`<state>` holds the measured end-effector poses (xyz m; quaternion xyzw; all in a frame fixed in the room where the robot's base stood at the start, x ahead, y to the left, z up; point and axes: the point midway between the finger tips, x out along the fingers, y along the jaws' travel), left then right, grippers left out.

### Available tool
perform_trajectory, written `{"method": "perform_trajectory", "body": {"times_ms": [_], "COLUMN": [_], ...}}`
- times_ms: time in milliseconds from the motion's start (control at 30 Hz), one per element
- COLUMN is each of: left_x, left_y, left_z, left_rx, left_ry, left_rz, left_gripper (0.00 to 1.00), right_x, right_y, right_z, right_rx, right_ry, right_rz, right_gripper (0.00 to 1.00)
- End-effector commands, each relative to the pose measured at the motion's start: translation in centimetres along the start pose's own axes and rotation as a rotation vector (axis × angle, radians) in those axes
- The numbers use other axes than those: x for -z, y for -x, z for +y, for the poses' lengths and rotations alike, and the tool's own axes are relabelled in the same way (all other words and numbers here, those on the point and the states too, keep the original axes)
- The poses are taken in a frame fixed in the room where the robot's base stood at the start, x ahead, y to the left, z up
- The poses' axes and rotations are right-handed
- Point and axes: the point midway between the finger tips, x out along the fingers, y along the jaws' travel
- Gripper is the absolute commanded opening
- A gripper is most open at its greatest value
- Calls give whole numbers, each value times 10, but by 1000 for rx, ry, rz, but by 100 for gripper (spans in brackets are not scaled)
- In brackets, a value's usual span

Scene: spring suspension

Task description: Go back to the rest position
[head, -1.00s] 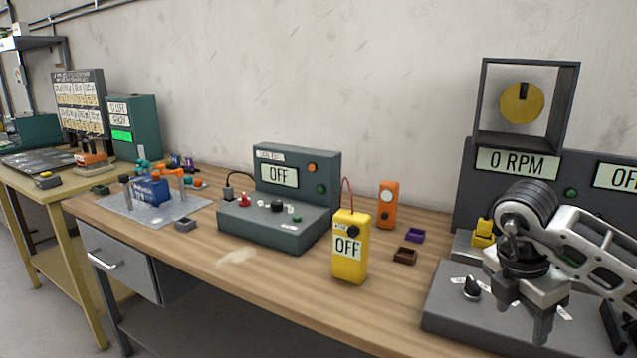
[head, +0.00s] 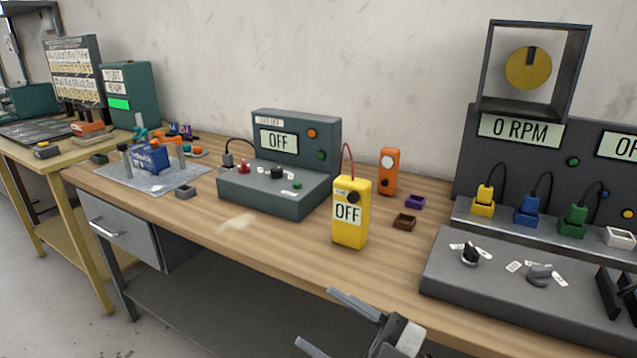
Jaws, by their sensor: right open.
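My right gripper (head: 322,321) shows at the bottom middle of the head view, in front of the bench's front edge. Its two fingers are spread apart with nothing between them. The rest of the right arm is mostly below the picture. My left gripper is not in view. The wooden bench (head: 270,255) runs across the view, and my right gripper is apart from the things on it.
A yellow meter reading OFF (head: 350,213) stands near the bench's front. Behind it are an orange device (head: 388,172) and small purple and brown trays. A grey console with knobs (head: 520,290) fills the right. A dark green OFF unit (head: 275,190) stands mid-bench.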

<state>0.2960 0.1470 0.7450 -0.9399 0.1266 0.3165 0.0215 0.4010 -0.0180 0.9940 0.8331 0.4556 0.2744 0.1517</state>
Motion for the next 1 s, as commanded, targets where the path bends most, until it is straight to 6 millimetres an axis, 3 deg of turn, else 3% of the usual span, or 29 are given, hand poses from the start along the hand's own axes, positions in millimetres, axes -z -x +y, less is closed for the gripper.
{"method": "perform_trajectory", "body": {"times_ms": [100, 167, 300, 400, 500, 600, 1000], "left_x": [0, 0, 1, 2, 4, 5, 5], "left_y": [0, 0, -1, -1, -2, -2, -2], "left_z": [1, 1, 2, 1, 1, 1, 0], "left_rx": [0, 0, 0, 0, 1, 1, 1], "left_ry": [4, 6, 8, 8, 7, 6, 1], "left_rz": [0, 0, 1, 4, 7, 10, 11], "left_gripper": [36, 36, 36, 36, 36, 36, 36], "right_x": [-55, -83, -123, -134, -137, -137, -137], "right_y": [57, 92, 164, 199, 220, 230, 231], "right_z": [8, -2, -50, -85, -109, -121, -124], "right_rx": [-388, -502, -610, -616, -603, -593, -589], "right_ry": [-191, -276, -455, -555, -622, -654, -661], "right_rz": [-290, -459, -794, -958, -1058, -1101, -1110], "right_gripper": [58, 58, 58, 58, 58, 58, 58]}}
